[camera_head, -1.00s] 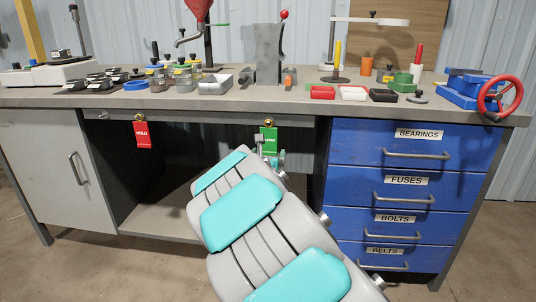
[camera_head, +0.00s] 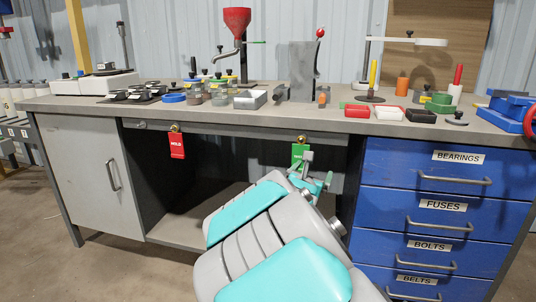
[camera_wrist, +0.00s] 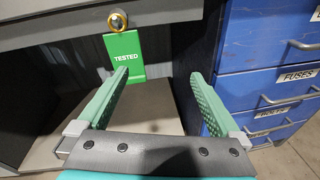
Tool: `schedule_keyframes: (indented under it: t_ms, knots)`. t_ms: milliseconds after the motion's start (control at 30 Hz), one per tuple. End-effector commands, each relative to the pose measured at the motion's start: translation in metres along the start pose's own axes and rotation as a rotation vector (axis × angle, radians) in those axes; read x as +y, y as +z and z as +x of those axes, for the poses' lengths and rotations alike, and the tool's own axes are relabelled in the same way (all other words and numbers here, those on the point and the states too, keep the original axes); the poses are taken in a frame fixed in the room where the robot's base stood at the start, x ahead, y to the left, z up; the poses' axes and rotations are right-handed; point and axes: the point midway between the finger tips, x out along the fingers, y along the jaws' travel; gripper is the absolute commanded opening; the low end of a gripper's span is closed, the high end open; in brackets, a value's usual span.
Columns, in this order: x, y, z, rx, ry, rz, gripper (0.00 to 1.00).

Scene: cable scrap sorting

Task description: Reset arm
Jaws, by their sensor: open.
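My gripper (camera_wrist: 162,95) is open and empty in the wrist view, its two green fingers spread apart below the bench front. In the head view my arm reaches up from the bottom centre, and my gripper (camera_head: 310,182) is in front of the lower part of the green tag (camera_head: 300,151). I cannot tell from the frames whether a finger touches the tag.
A red HOLD tag (camera_head: 177,146) hangs further left on the workbench (camera_head: 330,122). Blue drawers (camera_head: 440,205) stand close on the right, a grey cabinet door (camera_head: 92,180) on the left. Jars, trays, a red funnel (camera_head: 237,20) and a vise (camera_head: 508,110) stand on top.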

Motion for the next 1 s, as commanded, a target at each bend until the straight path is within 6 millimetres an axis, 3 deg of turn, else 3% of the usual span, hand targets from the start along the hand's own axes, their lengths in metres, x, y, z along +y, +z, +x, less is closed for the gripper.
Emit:
schedule_keyframes:
  t_ms: [100, 200, 267, 367, 533, 633, 767, 900, 1000]
  knots:
    - [-0.063, 0.039, -0.013, -0.077, -0.151, 0.257, 1.0]
    - [-0.122, 0.058, -0.033, -0.139, -0.296, 0.485, 1.0]
    - [-0.158, 0.061, -0.049, -0.169, -0.389, 0.617, 1.0]
    - [-0.213, 0.055, -0.081, -0.212, -0.554, 0.828, 1.0]
    - [-0.283, 0.011, -0.15, -0.238, -0.857, 1.157, 1.0]
    - [-0.305, -0.026, -0.198, -0.229, -1.048, 1.333, 1.0]
    - [-0.306, -0.08, -0.263, -0.174, -1.306, 1.531, 1.0]
    - [-0.281, -0.13, -0.333, -0.067, -1.58, 1.686, 1.0]
    - [-0.254, -0.152, -0.374, 0.022, -1.737, 1.758, 1.0]
